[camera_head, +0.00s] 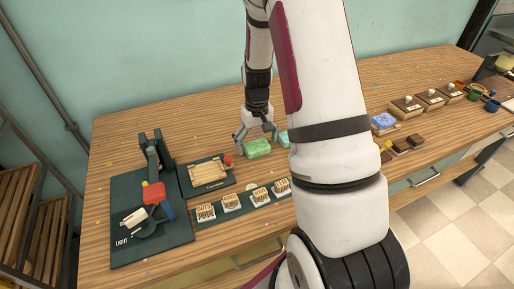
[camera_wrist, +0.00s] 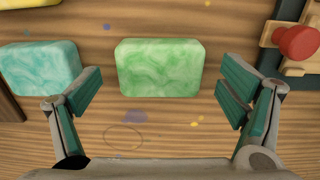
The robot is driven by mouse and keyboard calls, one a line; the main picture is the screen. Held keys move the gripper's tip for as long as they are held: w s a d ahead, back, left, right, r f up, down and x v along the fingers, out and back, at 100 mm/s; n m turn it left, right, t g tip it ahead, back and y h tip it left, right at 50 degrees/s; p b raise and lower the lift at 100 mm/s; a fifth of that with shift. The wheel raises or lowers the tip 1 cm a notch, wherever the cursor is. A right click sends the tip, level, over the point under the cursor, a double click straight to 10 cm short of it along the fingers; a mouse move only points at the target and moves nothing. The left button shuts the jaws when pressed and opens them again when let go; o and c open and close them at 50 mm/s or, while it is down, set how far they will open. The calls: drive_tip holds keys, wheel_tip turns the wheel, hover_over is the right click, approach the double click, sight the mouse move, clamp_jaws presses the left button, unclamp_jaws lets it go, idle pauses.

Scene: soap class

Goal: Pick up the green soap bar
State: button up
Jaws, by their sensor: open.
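The green soap bar (camera_head: 257,148) is a marbled green block with rounded edges lying flat on the wooden counter. In the wrist view the green soap bar (camera_wrist: 160,67) sits centred, just beyond and between the fingertips. My gripper (camera_head: 255,134) is at the bar in the head view, and its open, empty fingers (camera_wrist: 160,92) stand to the left and right of the bar in the wrist view. A teal soap bar (camera_wrist: 42,68) lies to the left, close to the left finger; it is partly hidden behind my arm in the head view (camera_head: 283,137).
A yellow bar (camera_wrist: 30,17) lies at the wrist view's upper left. A wooden device with a red knob (camera_wrist: 297,42) stands close to the right finger. Dark mats with stamps (camera_head: 232,202) and a lever press (camera_head: 153,165) occupy the counter's left. My arm hides the counter's middle.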

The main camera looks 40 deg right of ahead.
drive_tip(key=shift+f, duration=0.4)
drive_tip(key=shift+c, duration=0.2)
drive_tip(key=c, duration=1.3)
drive_tip(key=shift+o, duration=0.2)
